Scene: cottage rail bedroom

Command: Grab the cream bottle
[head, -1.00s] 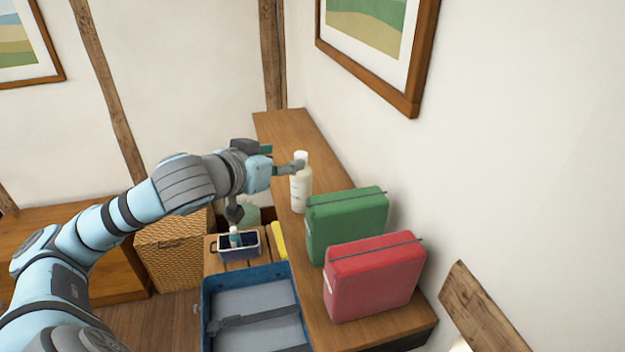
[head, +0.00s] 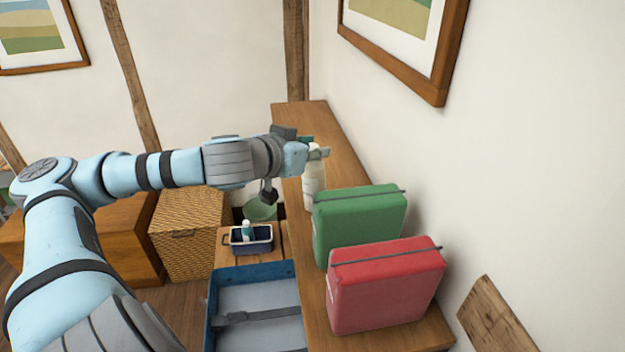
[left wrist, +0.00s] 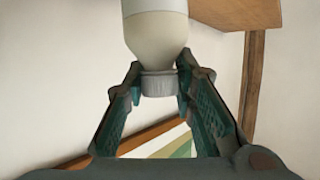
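The cream bottle (head: 313,187) has a cream body and a narrower neck end. It stands upright on the long wooden shelf top (head: 311,118), just behind the green case. My left gripper (head: 318,147) is at the bottle's top, with its fingers on both sides of the neck. In the left wrist view the bottle (left wrist: 155,30) appears upside down at the top, and the fingertips of my left gripper (left wrist: 162,82) close in on its grey cap from both sides and seem to touch it. My right gripper is not in view.
A green case (head: 358,226) and a red case (head: 385,285) stand on the shelf near the bottle. Below are an open blue suitcase (head: 255,302), a small dark blue bin (head: 262,243) and a wicker hamper (head: 188,235). The wall is close on the right.

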